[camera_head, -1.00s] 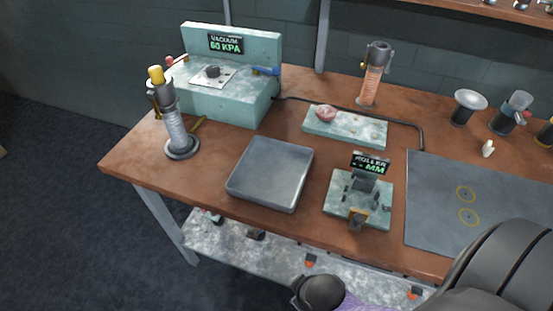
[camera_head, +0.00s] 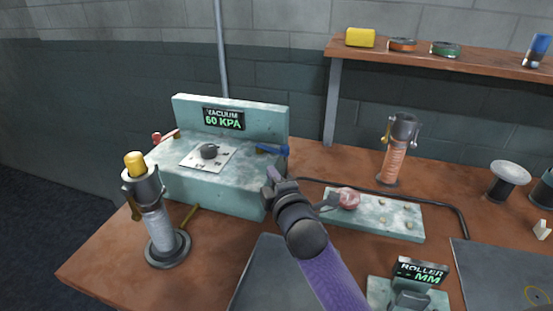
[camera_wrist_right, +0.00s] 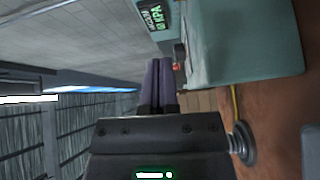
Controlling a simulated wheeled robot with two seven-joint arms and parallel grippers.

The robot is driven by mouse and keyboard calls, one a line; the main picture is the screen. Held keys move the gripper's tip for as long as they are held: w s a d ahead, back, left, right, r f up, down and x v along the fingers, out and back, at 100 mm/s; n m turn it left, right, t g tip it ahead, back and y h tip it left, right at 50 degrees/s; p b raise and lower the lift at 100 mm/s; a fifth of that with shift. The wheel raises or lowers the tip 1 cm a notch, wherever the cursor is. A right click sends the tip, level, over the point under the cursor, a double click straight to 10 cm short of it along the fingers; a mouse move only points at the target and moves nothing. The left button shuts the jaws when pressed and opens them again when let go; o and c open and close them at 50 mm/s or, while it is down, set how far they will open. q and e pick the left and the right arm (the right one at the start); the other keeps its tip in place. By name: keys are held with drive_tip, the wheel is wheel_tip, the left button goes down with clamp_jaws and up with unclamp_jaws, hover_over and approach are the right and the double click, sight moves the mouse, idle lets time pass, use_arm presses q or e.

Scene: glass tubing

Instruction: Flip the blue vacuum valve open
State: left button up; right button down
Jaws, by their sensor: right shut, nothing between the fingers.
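The blue vacuum valve (camera_head: 272,149) is a flat blue lever on the right end of the pale teal vacuum station (camera_head: 225,185). The station's display (camera_head: 223,119) reads 60 KPA. My right gripper (camera_head: 272,176) is just in front of and below the lever, close to the station's right side. Its purple fingers (camera_wrist_right: 158,82) are together and empty in the right wrist view. Contact with the lever cannot be made out, and I cannot clearly pick out the lever in the wrist view. My left gripper is out of view.
A yellow-capped cylinder stand (camera_head: 158,220) is at front left. A teal tray (camera_head: 390,218) with a pink piece lies right of my right arm, with a black hose behind it. An orange-filled column (camera_head: 396,155) stands farther back. A grey plate (camera_head: 270,285) lies in front.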

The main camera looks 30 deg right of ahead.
sight(284, 150)
drive_tip(key=x, duration=0.2)
drive_tip(key=b+x, duration=0.1)
drive_tip(key=x, duration=0.1)
drive_tip(key=b+x, duration=0.1)
drive_tip(key=x, duration=0.1)
drive_tip(key=shift+f, duration=0.25)
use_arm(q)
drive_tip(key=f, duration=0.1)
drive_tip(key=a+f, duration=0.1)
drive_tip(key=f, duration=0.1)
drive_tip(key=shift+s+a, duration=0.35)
use_arm(e)
drive_tip(key=d, duration=0.4)
drive_tip(key=shift+w, duration=0.35)
drive_tip(key=shift+w+d+r+p, duration=0.1)
drive_tip(key=shift+d+p, duration=0.15)
drive_tip(key=shift+d, duration=0.15)
drive_tip(key=shift+w+d+r+p, duration=0.1)
drive_tip(key=shift+d+p, duration=0.1)
drive_tip(key=shift+d, duration=0.25)
drive_tip(key=shift+d+f, duration=0.1)
drive_tip(key=shift+d, duration=0.15)
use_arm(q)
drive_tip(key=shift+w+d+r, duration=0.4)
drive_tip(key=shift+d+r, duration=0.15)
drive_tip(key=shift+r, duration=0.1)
use_arm(e)
drive_tip(key=shift+f, duration=0.1)
